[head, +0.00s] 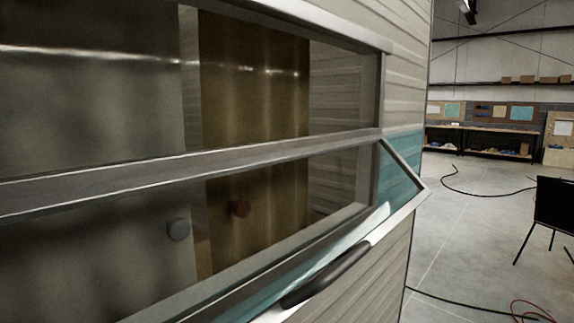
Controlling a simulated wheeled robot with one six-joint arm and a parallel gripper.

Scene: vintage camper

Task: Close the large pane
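The large pane (402,166) is the lower window section on the camper's side. It is tilted outward, open, with its lower frame rail standing away from the wall and a wedge-shaped gap showing at its right end. Its upper edge runs along the grey crossbar (250,155). A dark bar handle (328,274) sits on the lower rail, near the bottom of the head view. The rail's near part runs out of the picture at the bottom. My gripper is not in view.
The upper window section (345,90) lies above the crossbar in the camper's ribbed wall (405,60). Workbenches (485,140) stand far back.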

